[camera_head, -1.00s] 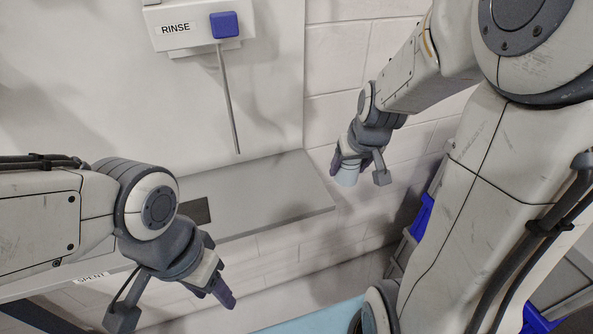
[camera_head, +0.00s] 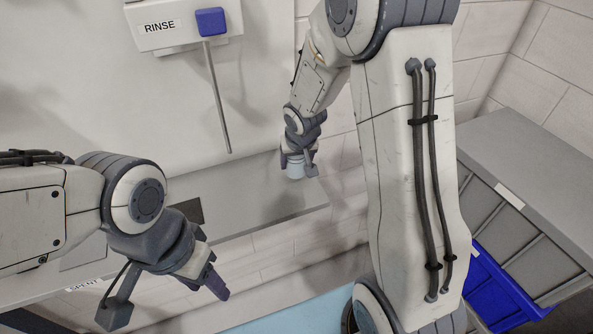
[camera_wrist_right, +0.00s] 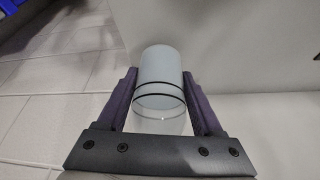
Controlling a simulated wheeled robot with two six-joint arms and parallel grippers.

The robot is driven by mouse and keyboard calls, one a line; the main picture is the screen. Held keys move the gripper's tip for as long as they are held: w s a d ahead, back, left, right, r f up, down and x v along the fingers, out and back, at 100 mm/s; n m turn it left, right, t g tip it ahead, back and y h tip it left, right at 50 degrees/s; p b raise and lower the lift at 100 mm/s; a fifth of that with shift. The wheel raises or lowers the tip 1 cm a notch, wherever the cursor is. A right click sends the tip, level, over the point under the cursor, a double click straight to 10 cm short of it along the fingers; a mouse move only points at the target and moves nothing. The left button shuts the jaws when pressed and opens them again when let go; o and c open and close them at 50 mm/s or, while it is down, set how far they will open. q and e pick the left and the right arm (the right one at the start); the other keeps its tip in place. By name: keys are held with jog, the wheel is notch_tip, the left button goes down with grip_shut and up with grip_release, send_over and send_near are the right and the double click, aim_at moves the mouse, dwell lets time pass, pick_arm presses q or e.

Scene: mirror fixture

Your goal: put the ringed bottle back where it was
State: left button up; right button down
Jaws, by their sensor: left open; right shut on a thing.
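My right gripper (camera_head: 297,160) is shut on a pale, whitish bottle (camera_head: 295,169) with dark rings; the bottle also shows between the purple fingers in the right wrist view (camera_wrist_right: 160,68). Two dark rings and a clear section near the fingers are visible there. In the head view the bottle hangs in front of the grey shelf's right part, and I cannot tell whether it touches anything. My left gripper (camera_head: 215,280) is open and empty at the lower left, in front of the shelf.
A grey shelf (camera_head: 265,195) runs along the wall under a RINSE dispenser (camera_head: 185,25) with a blue button and a thin rod. A dark square (camera_head: 189,211) lies on the shelf. A SPENT label (camera_head: 85,285) is at lower left. Grey cabinets with a blue bin (camera_head: 490,290) stand right.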

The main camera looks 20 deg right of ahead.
aim_at(296, 170)
jog(key=shift+f+b, duration=0.6)
jog(key=shift+f, duration=0.95)
jog(key=shift+f, duration=0.2)
jog(key=shift+c, duration=0.2)
grip_release()
